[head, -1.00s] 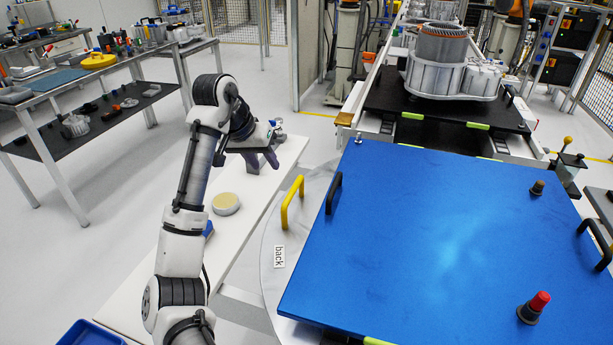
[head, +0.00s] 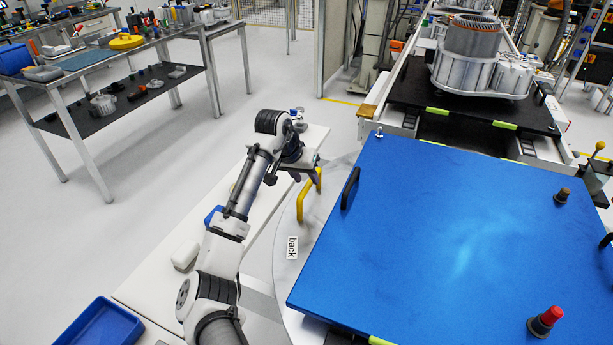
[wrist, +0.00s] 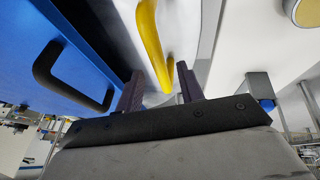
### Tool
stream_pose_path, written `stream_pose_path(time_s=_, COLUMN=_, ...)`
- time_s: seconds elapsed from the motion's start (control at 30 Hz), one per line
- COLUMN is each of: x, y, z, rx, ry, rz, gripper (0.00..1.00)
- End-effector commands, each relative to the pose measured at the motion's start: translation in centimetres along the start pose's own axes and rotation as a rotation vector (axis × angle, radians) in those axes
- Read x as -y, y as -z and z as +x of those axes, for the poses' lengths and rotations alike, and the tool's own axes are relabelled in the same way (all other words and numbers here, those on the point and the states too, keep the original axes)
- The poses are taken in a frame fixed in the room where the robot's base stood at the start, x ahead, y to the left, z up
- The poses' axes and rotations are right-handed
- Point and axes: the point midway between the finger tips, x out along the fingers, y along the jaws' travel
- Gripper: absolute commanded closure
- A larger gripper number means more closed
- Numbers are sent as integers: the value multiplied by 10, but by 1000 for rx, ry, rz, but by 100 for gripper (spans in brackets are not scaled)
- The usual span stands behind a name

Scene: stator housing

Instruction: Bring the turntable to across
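The turntable's round pale disc (head: 285,270) shows along the left side of the blue square plate (head: 450,220) that lies over it. A label reading "back" (head: 292,248) is on the disc. A yellow handle (head: 302,205) stands up from the disc near the plate's left edge. In the wrist view, the yellow handle (wrist: 154,45) reaches down toward the space between my gripper's (wrist: 160,85) two dark fingers. The fingers are apart, one on each side of the handle's line. I cannot tell whether they touch it.
A black handle (head: 350,188) on the plate's left edge is close to my gripper. A white bench (head: 165,255) runs under my arm. A blue bin (head: 100,325) is at the lower left. A stator housing (head: 475,55) stands on the track behind the plate.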

Motion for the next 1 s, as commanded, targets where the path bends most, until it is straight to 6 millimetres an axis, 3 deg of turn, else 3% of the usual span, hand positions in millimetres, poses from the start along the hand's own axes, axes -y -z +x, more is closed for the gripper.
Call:
stream_pose_path(time_s=0.2, x=0, y=0, z=14, rx=0, ry=0, rz=0, gripper=62)
stream_pose_path(time_s=0.47, x=0, y=0, z=15, rx=0, ry=0, rz=0, gripper=62)
stream_pose_path(time_s=0.77, x=0, y=0, z=15, rx=0, ry=0, rz=0, gripper=100)
stream_pose_path(time_s=1.0, x=0, y=0, z=15, rx=0, ry=0, rz=0, gripper=100)
